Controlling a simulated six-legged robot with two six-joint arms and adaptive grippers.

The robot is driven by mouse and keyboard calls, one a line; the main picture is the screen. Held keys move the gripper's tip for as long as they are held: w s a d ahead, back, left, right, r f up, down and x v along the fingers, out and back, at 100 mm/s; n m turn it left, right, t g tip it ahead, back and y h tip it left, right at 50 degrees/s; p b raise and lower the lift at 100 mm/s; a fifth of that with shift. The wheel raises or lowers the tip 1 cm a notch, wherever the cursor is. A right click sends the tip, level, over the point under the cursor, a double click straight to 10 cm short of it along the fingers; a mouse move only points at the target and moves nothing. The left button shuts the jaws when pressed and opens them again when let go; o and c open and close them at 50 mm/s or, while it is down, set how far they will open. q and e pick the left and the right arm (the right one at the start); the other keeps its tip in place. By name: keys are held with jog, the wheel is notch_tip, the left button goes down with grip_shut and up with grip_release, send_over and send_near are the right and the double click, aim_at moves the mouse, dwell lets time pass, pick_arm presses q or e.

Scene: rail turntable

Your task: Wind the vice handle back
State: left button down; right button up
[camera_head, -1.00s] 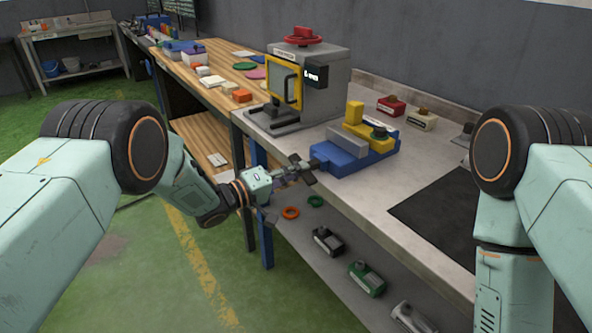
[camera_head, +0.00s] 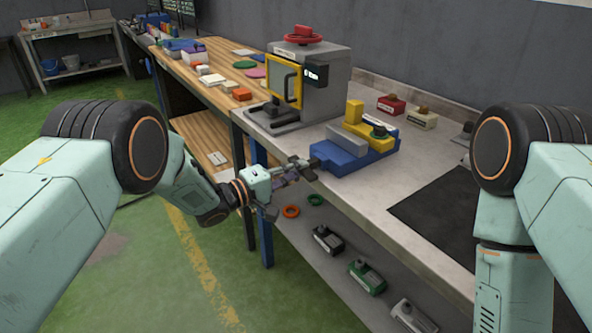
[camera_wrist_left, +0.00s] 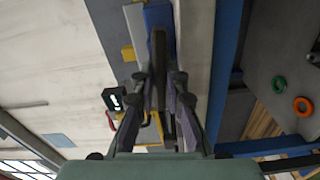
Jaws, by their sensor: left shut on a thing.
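The blue vice (camera_head: 345,158) sits at the near edge of the grey worktop, with a yellow jaw block and a grey block on it. My left gripper (camera_head: 300,168) reaches in from the left at the vice's front end, just off the bench edge. In the left wrist view a dark handle bar (camera_wrist_left: 158,50) runs between the fingers of the left gripper (camera_wrist_left: 160,78), which are shut on it. The blue vice body (camera_wrist_left: 157,15) shows behind it. In the head view the fingers largely hide the handle. My right gripper is out of view; only its arm shows.
A grey machine with a yellow-framed door (camera_head: 284,85) stands behind the vice. A red block (camera_head: 390,104) and a white block (camera_head: 421,118) lie at the back. A lower shelf holds an orange ring (camera_head: 291,211), a green ring (camera_head: 315,200) and several tools. A dark mat (camera_head: 440,215) lies right.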

pick_arm(q)
jog(key=c, duration=1.4)
grip_release()
jog(key=shift+o, duration=0.2)
jog(key=v, duration=1.2)
